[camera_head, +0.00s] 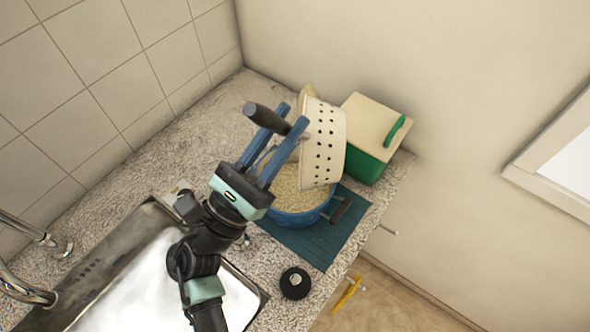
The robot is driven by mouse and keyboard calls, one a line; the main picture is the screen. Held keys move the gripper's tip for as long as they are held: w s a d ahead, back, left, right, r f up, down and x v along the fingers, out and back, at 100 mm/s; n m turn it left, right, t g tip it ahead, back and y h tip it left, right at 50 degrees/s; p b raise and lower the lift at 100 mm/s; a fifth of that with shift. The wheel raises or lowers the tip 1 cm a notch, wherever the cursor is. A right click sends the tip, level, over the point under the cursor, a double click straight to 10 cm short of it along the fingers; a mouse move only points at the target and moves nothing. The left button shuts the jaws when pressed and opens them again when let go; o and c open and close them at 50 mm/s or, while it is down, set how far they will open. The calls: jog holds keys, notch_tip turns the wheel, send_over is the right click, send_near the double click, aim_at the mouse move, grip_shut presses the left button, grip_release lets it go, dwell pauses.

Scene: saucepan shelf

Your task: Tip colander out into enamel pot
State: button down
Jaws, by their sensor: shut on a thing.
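A cream colander (325,143) with dark holes is tipped steeply on its side above the blue enamel pot (301,219). My gripper (290,117) is shut on the colander's dark handle (264,117) and holds it up. The colander's open side faces left, and its inside is mostly hidden. A pale grainy mass (292,188) shows in the pot below the colander. I cannot tell whether any is left in the colander. The pot stands on a teal mat (319,249), with a dark side handle showing at its right.
A green box (368,163) with a beige lid and green handle stands close right of the colander. A round black object (295,283) lies in front of the mat. A metal sink (140,280) with a tap is at lower left. The counter's right edge is near.

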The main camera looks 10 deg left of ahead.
jog(key=w+d+f+m+g+y+p, duration=0.1)
jog(key=d+m+g+p, duration=0.4)
jog(key=d+p, duration=0.7)
jog(key=w+d+f+m+g+y+p, duration=0.2)
jog(key=d+m+p, duration=0.7)
jog(key=d, duration=0.9)
jog(key=shift+w+d+g+y+p, duration=0.25)
jog(key=shift+w+g+y+p, duration=1.05)
jog(key=shift+g, duration=0.9)
jog(key=shift+s+p, duration=0.2)
jog(key=shift+p, duration=0.1)
